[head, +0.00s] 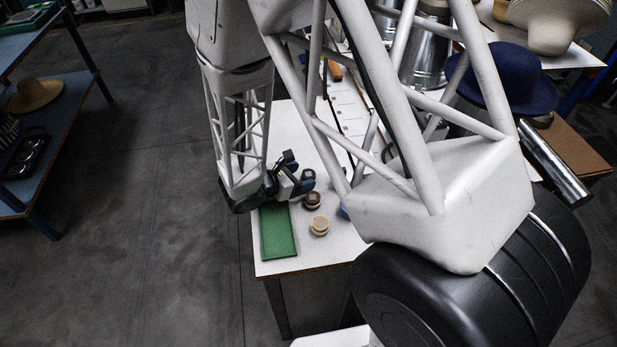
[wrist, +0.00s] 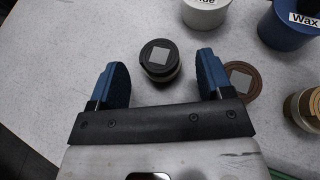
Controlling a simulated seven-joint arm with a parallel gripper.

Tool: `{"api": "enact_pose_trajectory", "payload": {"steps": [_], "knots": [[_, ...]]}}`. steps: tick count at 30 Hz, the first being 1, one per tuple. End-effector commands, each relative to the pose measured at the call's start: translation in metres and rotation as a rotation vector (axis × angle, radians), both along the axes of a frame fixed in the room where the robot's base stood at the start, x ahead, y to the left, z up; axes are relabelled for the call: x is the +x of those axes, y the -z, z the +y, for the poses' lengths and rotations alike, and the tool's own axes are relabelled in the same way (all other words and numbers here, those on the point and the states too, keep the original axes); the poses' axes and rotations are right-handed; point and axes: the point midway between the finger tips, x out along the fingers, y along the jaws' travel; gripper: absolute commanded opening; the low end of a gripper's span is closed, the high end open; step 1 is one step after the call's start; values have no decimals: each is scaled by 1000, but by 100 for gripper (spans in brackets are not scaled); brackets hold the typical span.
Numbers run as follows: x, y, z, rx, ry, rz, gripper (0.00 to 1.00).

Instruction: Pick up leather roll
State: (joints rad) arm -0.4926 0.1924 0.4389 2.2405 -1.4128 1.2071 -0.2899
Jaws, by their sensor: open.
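Small rolls with square labels stand on the white table; the labels are too small to read, so I cannot tell for sure which is leather. In the wrist view a dark roll (wrist: 160,58) lies in the gap between my fingers. A brown roll (wrist: 241,78) is just right of the right finger, partly hidden by it. A tan roll (wrist: 303,108) is at the right edge. The head view also shows a brown roll (head: 312,199) and the tan roll (head: 320,225). My gripper (wrist: 164,72) is open and empty, low over the table; it also shows in the head view (head: 299,167).
A white tub (wrist: 205,12) and a blue tub marked Wax (wrist: 288,28) stand beyond the rolls. A green tray (head: 278,232) lies at the table's left front corner. My arm hides much of the table (head: 275,268). Hats stand at the back right.

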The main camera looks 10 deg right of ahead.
Motion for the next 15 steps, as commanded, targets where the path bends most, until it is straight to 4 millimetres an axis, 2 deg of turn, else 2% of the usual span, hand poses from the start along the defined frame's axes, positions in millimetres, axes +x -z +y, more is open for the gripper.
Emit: {"api": "enact_pose_trajectory", "payload": {"steps": [6, 15], "knots": [[4, 4, -9, 1, 0, 0, 73], [4, 4, -9, 1, 0, 0, 73]]}}
